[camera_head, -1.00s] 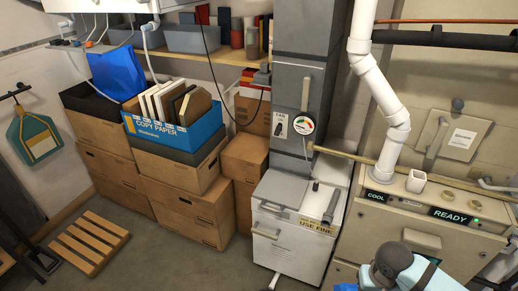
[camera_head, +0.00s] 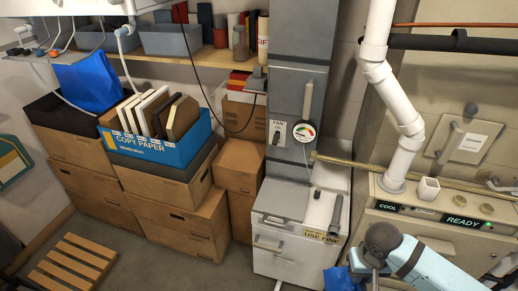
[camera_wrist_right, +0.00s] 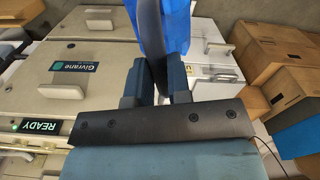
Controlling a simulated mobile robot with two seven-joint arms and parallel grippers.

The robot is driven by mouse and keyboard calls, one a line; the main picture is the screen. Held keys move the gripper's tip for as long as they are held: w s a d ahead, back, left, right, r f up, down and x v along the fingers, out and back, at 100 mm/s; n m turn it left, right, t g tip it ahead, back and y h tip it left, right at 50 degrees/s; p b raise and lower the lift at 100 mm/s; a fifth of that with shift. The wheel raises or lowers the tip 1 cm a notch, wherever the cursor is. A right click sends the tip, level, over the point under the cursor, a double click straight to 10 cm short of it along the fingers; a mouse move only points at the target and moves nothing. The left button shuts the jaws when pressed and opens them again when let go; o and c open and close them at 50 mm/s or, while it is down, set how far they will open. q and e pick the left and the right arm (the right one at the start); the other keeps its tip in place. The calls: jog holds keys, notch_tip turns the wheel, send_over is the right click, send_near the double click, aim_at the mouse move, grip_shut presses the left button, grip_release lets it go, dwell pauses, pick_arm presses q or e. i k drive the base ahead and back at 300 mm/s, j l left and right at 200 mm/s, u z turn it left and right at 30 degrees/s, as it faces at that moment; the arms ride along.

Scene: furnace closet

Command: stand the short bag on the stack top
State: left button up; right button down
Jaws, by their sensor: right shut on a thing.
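My right gripper (camera_head: 368,262) is at the lower right of the head view, in front of the furnace cabinets. It is shut on a blue bag (camera_head: 340,281), which is mostly cut off by the bottom edge. In the right wrist view the blue bag (camera_wrist_right: 178,30) rises beyond the fingers (camera_wrist_right: 160,85). Another blue bag (camera_head: 88,80) stands on the dark top of the left box stack (camera_head: 45,112). A blue copy paper box (camera_head: 160,148) with folders tops the neighbouring stack. My left gripper is not in view.
A white cabinet (camera_head: 285,250) with a grey duct (camera_head: 305,90) stands right of the boxes. A wooden pallet (camera_head: 70,265) lies on the floor at lower left. A shelf (camera_head: 200,60) and a hanging black cable are above the boxes. White pipe (camera_head: 378,85) rises at right.

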aim_at(231, 152)
jog(key=i+j, duration=0.25)
jog(key=j, duration=0.15)
jog(key=i+j+z, duration=0.1)
jog(key=i+j, duration=0.4)
jog(key=j, duration=0.25)
jog(key=i+j+z, duration=0.1)
jog(key=i+j, duration=0.15)
jog(key=j, duration=0.15)
jog(key=i+j, duration=0.2)
jog(key=j, duration=0.25)
jog(key=i+j, duration=0.25)
jog(key=j, duration=0.15)
jog(key=i+j+z, duration=0.1)
jog(key=j, duration=0.3)
jog(key=i+j, duration=0.3)
jog(key=j, duration=0.15)
jog(key=z, duration=0.05)
